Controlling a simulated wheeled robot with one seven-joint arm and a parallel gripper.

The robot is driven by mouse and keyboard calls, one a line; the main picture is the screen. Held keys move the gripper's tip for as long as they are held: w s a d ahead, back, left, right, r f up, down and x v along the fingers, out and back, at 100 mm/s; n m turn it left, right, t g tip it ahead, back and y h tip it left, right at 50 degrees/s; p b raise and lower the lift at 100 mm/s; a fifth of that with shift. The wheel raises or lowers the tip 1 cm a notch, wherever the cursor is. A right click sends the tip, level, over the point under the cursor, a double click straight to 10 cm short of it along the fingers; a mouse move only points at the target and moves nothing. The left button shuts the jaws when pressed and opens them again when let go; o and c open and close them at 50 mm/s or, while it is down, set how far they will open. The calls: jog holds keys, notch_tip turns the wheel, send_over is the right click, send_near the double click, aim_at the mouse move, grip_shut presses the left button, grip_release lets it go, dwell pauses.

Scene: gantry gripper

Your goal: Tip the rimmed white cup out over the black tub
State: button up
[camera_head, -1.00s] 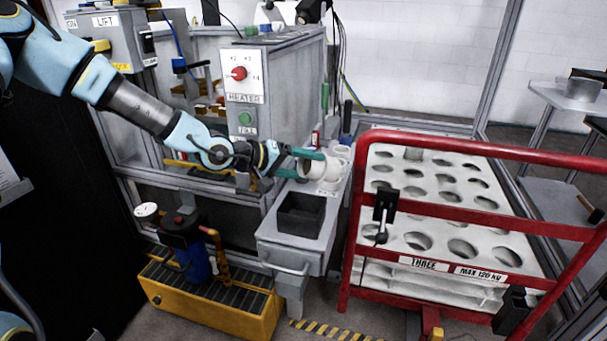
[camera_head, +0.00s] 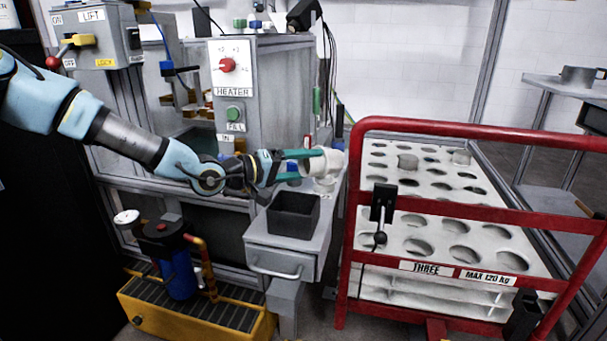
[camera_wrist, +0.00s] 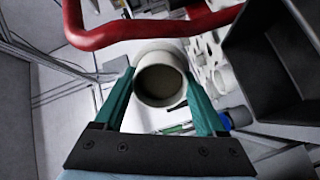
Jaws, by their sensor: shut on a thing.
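My gripper (camera_head: 302,166) has its green fingers shut on the rimmed white cup (camera_head: 326,162). In the head view the cup is held above the back of the grey ledge, behind and to the right of the black tub (camera_head: 292,214). In the wrist view the cup (camera_wrist: 160,80) sits between the fingertips with its round opening facing the camera; a beige-grey surface shows inside it. The black tub (camera_wrist: 265,65) fills the upper right of the wrist view, beside the cup. The inside of the tub looks dark and I cannot tell what it holds.
A red-railed trolley (camera_head: 440,142) with a white holed rack stands close on the right. A grey heater box (camera_head: 232,70) stands behind the arm. Small white pieces stand on the ledge (camera_head: 325,184) by the cup. A blue filter on a yellow base (camera_head: 195,310) is below left.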

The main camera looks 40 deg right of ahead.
jog(key=shift+d+f+h+b, duration=0.2)
jog(key=shift+f+h+b, duration=0.35)
jog(key=shift+b, duration=0.65)
jog(key=shift+h+b, duration=0.35)
jog(key=g+h+b, duration=0.1)
jog(key=h+b, duration=0.2)
jog(key=b, duration=0.1)
jog(key=shift+r+b, duration=0.2)
jog(key=shift+b, duration=0.15)
jog(key=shift+r+h+b, duration=0.2)
jog(key=shift+h+b, duration=0.3)
jog(key=shift+b, duration=0.15)
jog(key=shift+r, duration=0.1)
jog(key=shift+r, duration=0.15)
jog(key=p, duration=0.4)
jog(key=shift+d+r+y, duration=0.25)
jog(key=shift+r+y, duration=0.05)
jog(key=y+p, duration=0.1)
jog(key=p, duration=0.6)
jog(key=shift+d, duration=0.3)
jog(key=y+p, duration=0.1)
jog(key=p, duration=0.3)
jog(key=y+p, duration=0.1)
jog(key=p, duration=0.4)
jog(key=shift+a+f+t, duration=0.2)
jog(key=shift+a+t, duration=0.05)
jog(key=shift+t, duration=0.05)
